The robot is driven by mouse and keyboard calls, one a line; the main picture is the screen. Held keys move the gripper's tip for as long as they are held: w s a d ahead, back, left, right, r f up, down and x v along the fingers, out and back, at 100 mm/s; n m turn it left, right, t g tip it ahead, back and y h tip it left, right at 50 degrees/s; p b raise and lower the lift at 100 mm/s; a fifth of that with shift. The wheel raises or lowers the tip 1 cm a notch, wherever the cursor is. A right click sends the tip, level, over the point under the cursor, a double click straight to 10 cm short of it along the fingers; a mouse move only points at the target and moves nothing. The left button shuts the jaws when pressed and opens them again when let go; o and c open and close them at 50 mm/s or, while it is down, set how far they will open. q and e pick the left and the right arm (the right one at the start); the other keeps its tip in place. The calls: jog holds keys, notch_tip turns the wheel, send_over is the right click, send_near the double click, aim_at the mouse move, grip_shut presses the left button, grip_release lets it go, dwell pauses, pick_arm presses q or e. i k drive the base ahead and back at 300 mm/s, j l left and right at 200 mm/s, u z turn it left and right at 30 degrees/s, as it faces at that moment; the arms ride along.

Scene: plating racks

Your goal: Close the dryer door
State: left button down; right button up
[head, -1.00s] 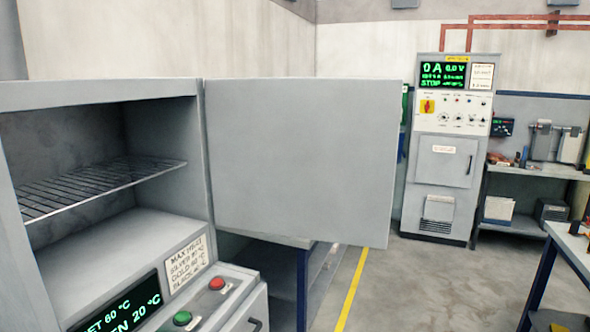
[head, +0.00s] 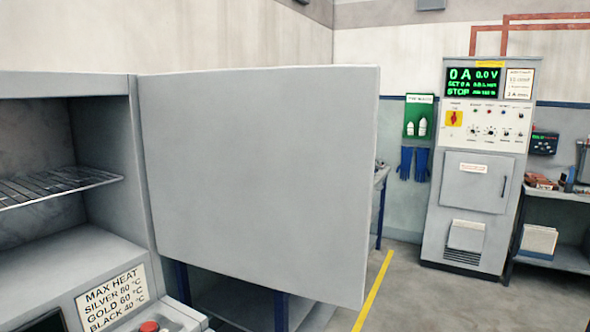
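The dryer (head: 100,85) stands at the left of the head view, cut off by the frame's left edge. Its grey door (head: 255,175) is wide open, swung out to the right from the hinge side of the opening. Inside the dryer a wire shelf (head: 60,186) shows and looks empty. The door's plain face is toward me; no handle shows on it. Neither of my grippers is in view.
A grey rectifier cabinet (head: 470,235) stands at the back right. A green eyewash board (head: 419,117) and blue gloves (head: 414,163) hang left of it. A bench with a blue leg (head: 281,310) is behind the door. Floor (head: 430,305) is clear at the lower right, with a yellow line (head: 375,290).

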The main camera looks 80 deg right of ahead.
aim_at(264, 176)
jog(key=k+l, duration=0.1)
jog(key=l, duration=0.35)
jog(key=k+l, duration=0.15)
jog(key=l, duration=0.3)
jog(key=k+l, duration=0.1)
jog(key=l, duration=0.35)
jog(key=k+l, duration=0.1)
jog(key=l, duration=0.35)
jog(key=k+l, duration=0.15)
jog(key=l, duration=0.3)
jog(key=k+l, duration=0.1)
jog(key=l, duration=0.35)
jog(key=i+l, duration=0.1)
jog(key=l, duration=0.3)
jog(key=i+l, duration=0.1)
jog(key=l, duration=0.3)
